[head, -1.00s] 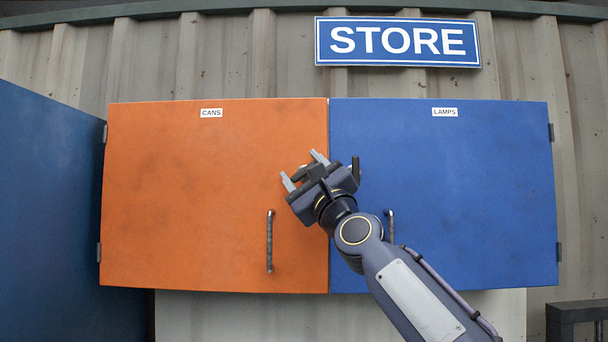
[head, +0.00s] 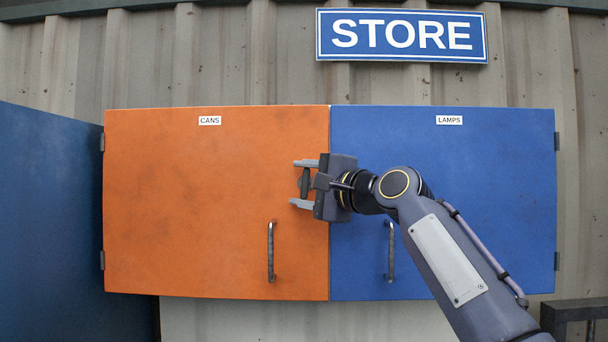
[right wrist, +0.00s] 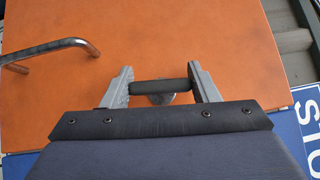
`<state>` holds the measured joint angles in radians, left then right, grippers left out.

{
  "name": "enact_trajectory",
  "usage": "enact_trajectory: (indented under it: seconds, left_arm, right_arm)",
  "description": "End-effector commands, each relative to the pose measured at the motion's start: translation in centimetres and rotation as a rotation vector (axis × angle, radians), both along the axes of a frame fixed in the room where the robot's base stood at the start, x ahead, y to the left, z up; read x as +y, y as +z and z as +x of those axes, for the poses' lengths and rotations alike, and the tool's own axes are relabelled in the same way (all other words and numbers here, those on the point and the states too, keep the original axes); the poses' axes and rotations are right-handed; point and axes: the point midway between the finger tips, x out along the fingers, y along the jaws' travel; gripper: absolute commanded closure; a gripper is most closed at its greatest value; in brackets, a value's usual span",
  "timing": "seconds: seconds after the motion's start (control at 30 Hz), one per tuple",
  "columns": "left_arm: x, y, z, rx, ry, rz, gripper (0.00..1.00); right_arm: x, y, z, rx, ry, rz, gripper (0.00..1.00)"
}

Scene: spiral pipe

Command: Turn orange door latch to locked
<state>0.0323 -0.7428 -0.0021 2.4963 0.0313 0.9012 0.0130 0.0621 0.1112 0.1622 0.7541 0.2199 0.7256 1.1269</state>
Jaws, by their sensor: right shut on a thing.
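The orange door (head: 190,190), labelled CANS, is flat in the cabinet front. Its latch (head: 304,183) is a short dark bar near the right edge, upright in the head view. In the right wrist view the latch (right wrist: 160,87) spans between both fingers, over a round silver base. My right gripper (head: 303,184) is shut on the latch, one finger above and one below; it also shows in the right wrist view (right wrist: 163,84). My left gripper is not in view.
A metal pull handle (head: 271,251) is below the latch on the orange door. The blue door (head: 480,180), labelled LAMPS, is beside it with its own handle (head: 391,251). A blue panel (head: 50,220) stands at the left. A STORE sign (head: 402,35) hangs above.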

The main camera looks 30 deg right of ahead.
Motion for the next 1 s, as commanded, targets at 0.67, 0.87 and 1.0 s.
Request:
enact_trajectory:
  seconds: [0.67, 0.87, 1.0]
  left_arm:
    - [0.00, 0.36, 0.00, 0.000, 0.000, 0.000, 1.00]
    - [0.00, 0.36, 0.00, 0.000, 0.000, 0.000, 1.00]
    - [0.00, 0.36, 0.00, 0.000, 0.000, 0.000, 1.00]
  right_arm:
    - [0.07, -0.06, 0.04, 0.067, 0.001, -0.113, 0.68]
    - [0.06, -0.08, 0.05, 0.067, 0.001, -0.112, 0.42]
    - [0.06, -0.07, 0.04, 0.067, 0.001, -0.112, 0.24]
